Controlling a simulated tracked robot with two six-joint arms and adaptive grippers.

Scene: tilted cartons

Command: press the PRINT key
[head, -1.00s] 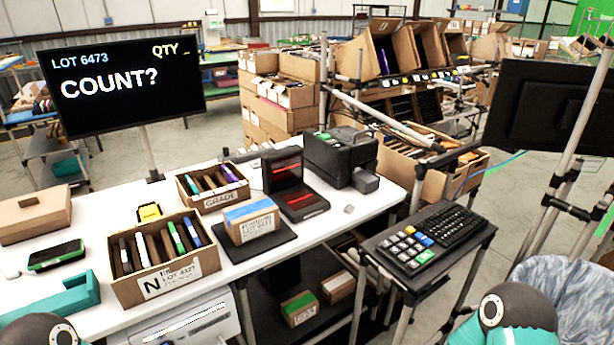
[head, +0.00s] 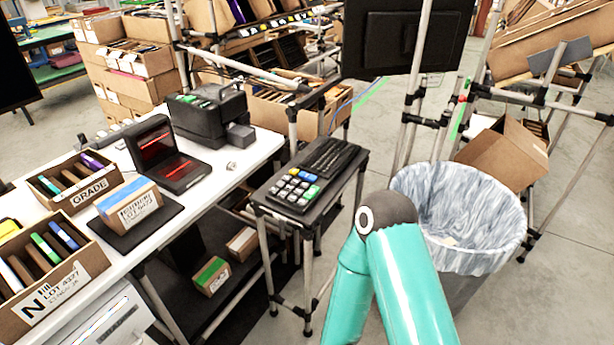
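A black keypad (head: 292,190) lies at the near end of a small dark stand. It has white keys and a few blue, yellow and green ones. The lettering is too small to read, so I cannot tell which is the PRINT key. A black keyboard section (head: 331,157) lies right behind it. Neither of my grippers shows in the head view. Only teal links of one of my arms show at the lower middle, in front of and to the right of the stand.
The white table (head: 238,172) left of the stand holds a black printer (head: 198,122), a device with a red-lit display (head: 160,143), a blue-topped carton (head: 129,205) and boxes of folders. A lined bin (head: 465,215) stands right of my arm. A monitor (head: 405,42) rises behind the stand.

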